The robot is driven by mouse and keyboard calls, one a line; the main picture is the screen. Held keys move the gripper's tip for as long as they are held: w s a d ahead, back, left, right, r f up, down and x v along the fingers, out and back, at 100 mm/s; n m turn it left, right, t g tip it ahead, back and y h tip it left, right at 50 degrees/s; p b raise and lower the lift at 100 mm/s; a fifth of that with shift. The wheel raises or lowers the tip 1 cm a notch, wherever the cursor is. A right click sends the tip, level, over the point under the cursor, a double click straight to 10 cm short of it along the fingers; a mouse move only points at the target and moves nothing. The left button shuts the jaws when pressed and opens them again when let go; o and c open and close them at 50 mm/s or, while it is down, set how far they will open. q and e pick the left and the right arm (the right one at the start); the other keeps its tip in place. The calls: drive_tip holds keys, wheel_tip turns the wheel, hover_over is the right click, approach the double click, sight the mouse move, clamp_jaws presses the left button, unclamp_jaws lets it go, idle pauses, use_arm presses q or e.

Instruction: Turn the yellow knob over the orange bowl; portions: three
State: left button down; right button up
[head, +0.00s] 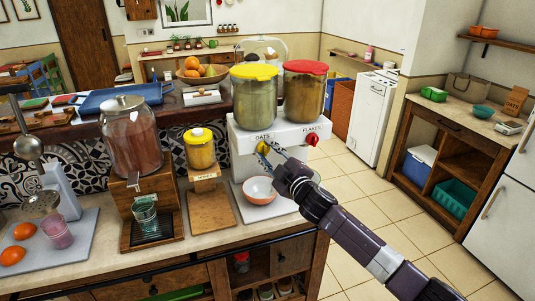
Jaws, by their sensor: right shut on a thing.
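A white two-hopper dispenser (290,133) stands at the right end of the counter, with a yellow-lidded hopper (254,100) above the label OATS and a red-lidded hopper (303,97) above FLAKES. My right gripper (268,150) is shut on the yellow knob (262,147) under OATS and partly covers it. The red knob (312,140) is free to its right. The orange bowl (259,190), pale inside, sits upright below the yellow knob. I cannot make out any contents in it. My left gripper is not in view.
Left of the dispenser are a small yellow-lidded jar (200,153) on a wooden stand, a large glass drink jar (131,138) and a glass (145,217) under its tap. A press with oranges stands at far left. Tiled floor (375,200) lies open at right.

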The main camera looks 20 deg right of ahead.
drive_tip(key=shift+f+m+b, duration=0.2)
drive_tip(key=shift+m+b, duration=0.2)
drive_tip(key=shift+m, duration=0.8)
drive_tip(key=m, duration=0.2)
drive_tip(key=shift+m+t+b, duration=0.3)
drive_tip(key=shift+m+b, duration=0.05)
drive_tip(key=shift+m, duration=0.05)
drive_tip(key=m, duration=0.4)
drive_tip(key=shift+m+h, duration=0.4)
drive_tip(key=m, duration=0.4)
drive_tip(key=shift+t+h, duration=0.4)
drive_tip(key=shift+m+h, duration=0.5)
drive_tip(key=shift+m, duration=1.5)
drive_tip(key=shift+m, duration=0.3)
